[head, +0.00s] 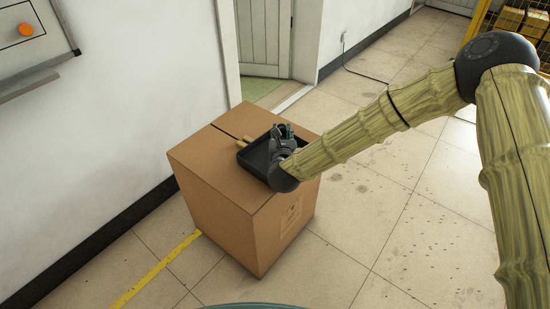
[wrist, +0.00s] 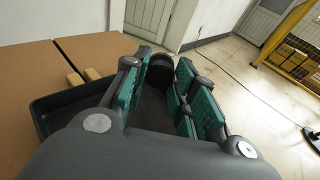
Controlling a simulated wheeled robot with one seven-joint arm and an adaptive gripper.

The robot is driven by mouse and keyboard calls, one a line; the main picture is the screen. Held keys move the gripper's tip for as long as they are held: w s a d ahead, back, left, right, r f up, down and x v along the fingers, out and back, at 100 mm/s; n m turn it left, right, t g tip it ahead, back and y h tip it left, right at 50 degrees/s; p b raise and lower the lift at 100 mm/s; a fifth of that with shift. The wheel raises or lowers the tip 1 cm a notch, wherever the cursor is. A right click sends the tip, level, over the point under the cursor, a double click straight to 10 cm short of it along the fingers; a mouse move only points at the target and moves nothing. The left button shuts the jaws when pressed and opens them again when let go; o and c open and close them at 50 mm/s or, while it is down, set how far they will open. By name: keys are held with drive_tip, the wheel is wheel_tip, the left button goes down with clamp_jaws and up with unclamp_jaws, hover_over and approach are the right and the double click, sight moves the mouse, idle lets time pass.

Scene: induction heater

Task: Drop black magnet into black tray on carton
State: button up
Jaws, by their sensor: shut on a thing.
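The black tray (head: 256,157) lies on top of the brown carton (head: 206,160). The tray's rim also shows in the wrist view (wrist: 70,122). My gripper (head: 279,132) is over the tray, with its green-padded fingers (wrist: 165,92) pointing away from the wrist camera. The black magnet (wrist: 160,70) is a dark round thing between the fingertips, and the gripper is shut on it. The magnet is above the tray's far part in the wrist view; its exact height over the tray floor cannot be told. In the head view my gripper hides the magnet.
Wooden pieces (wrist: 75,80) show at the tray's left edge. A white wall with a whiteboard (head: 30,35) stands at the left. A door (head: 264,38) is behind the carton. The tiled floor (head: 400,220) at right is open, with a yellow-framed cage (head: 520,25) at the far right.

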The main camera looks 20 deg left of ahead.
wheel_tip(320, 180, down, 2)
drive_tip(key=shift+f+b, duration=0.2)
drive_tip(key=shift+b, duration=0.2)
drive_tip(key=o, duration=0.8)
drive_tip(key=v, duration=1.2)
